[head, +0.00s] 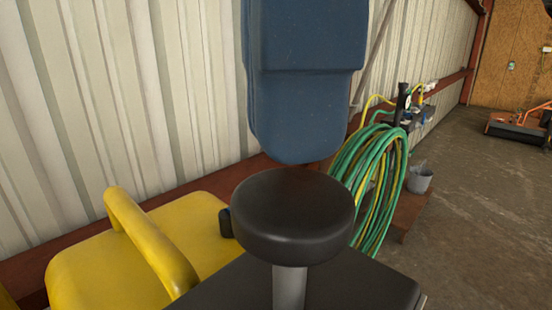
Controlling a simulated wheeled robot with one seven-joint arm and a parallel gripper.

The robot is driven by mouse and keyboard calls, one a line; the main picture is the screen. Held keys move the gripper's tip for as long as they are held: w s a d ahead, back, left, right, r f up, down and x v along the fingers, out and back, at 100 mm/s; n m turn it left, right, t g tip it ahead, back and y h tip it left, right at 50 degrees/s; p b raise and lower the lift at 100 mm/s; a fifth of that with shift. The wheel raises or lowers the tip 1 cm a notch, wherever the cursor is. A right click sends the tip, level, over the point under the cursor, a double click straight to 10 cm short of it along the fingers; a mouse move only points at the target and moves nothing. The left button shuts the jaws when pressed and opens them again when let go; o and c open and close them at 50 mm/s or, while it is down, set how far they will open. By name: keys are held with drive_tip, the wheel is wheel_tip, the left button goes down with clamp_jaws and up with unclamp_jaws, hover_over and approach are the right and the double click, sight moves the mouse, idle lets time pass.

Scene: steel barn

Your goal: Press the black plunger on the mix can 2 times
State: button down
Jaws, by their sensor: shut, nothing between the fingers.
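The black plunger (295,218) has a wide round knob on a grey metal stem and stands upright in the lower middle of the head view. Its stem rises from a dark flat top (365,285), which seems to be the top of the mix can; the rest of the can is out of the picture. My gripper (297,150), blue with a rounded lower end, points down over the knob. It is shut and empty.
A yellow container with a thick handle (150,240) stands close by on the left. A coiled green and yellow hose (375,180) hangs behind on the right, near a grey bucket (419,179). A corrugated wall (130,90) runs behind; open floor lies right.

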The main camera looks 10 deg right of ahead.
sight(292, 192)
drive_tip(key=shift+f, duration=0.1)
drive_tip(key=shift+f+b, duration=1.45)
drive_tip(key=shift+f, duration=1.5)
drive_tip(key=shift+r, duration=0.15)
wheel_tip(292, 192, up, 4)
drive_tip(key=p, duration=0.3)
drive_tip(key=shift+r+p, duration=0.15)
drive_tip(key=shift+p, duration=0.25)
drive_tip(key=shift+r, duration=0.8)
drive_tip(key=shift+r, duration=0.1)
drive_tip(key=shift+r, duration=2.4)
